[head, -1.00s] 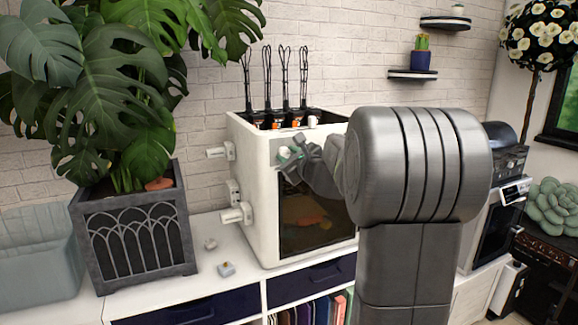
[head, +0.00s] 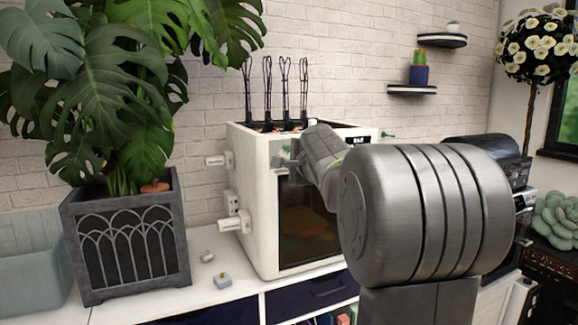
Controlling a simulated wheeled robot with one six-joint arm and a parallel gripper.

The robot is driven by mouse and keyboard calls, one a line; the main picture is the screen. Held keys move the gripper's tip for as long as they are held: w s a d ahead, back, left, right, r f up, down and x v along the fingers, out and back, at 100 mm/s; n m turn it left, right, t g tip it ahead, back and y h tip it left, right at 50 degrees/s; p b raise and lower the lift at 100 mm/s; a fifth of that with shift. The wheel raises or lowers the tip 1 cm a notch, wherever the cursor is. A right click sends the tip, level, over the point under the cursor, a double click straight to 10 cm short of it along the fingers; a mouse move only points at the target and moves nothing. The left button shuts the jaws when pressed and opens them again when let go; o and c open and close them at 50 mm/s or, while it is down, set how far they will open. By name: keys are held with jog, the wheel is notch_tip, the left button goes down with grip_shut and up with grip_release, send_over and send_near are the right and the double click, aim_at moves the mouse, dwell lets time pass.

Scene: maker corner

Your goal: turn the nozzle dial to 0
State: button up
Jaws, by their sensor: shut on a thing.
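The white 3D printer (head: 255,200) stands on the white cabinet, with a dark front window. My gripper (head: 284,153) is at the upper left of the printer's front face, above the window. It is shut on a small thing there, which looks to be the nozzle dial. The dial itself is hidden by my gripper, so its pointer and numbers cannot be read. My grey arm covers the printer's right side.
White spool holders (head: 234,222) stick out of the printer's left side. Two small parts, one of them a small block (head: 222,281), lie on the cabinet top (head: 190,300). A plant in a grey planter (head: 127,240) stands at left.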

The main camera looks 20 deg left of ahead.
jog(key=n+b, duration=0.3)
jog(key=n, duration=0.2)
jog(key=shift+f+b, duration=0.2)
jog(key=shift+b, duration=0.1)
jog(key=shift+r+n+b, duration=0.1)
jog(key=shift+n+b, duration=0.65)
jog(key=shift+n, duration=0.35)
jog(key=o, duration=1)
jog(key=shift+c, duration=0.2)
jog(key=b+v, duration=0.1)
jog(key=v, duration=1.2)
jog(key=shift+s+b, duration=0.35)
jog(key=shift+s, duration=0.2)
